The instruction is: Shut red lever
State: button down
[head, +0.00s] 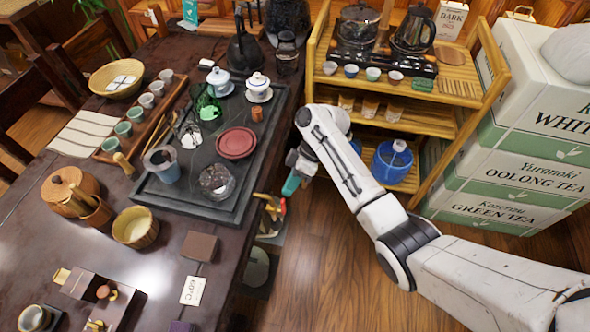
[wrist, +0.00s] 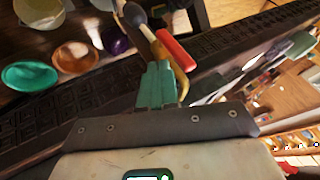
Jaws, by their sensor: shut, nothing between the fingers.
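The red lever (wrist: 176,48) shows in the wrist view as a short red bar, slanting, just beyond and right of my fingertips. A curved brass-coloured part (wrist: 182,82) lies below it, partly hidden behind my fingers. In the head view a small bit of red (head: 283,205) beside brass shows at the right side of the dark table. My gripper (wrist: 160,70) has teal fingers, shut with nothing between them. In the head view my gripper (head: 291,186) is just above the red part. I cannot tell whether the fingertips touch the lever or the brass.
The dark table (head: 225,250) carries a slate tea tray (head: 195,207) with cups and pots near its edge. A bamboo rack (head: 440,125) with a blue jug (head: 392,160) and stacked tea boxes (head: 520,180) stand right. In the wrist view bowls (wrist: 30,76) lie left. Wooden floor is clear below.

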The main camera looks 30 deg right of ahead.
jog(key=shift+s+a, duration=0.35)
jog(key=shift+a, duration=0.05)
jog(key=shift+s+a+r+t+h+p, duration=0.1)
jog(key=shift+s+a+t+h+p, duration=0.1)
jog(key=shift+t+h+p, duration=0.35)
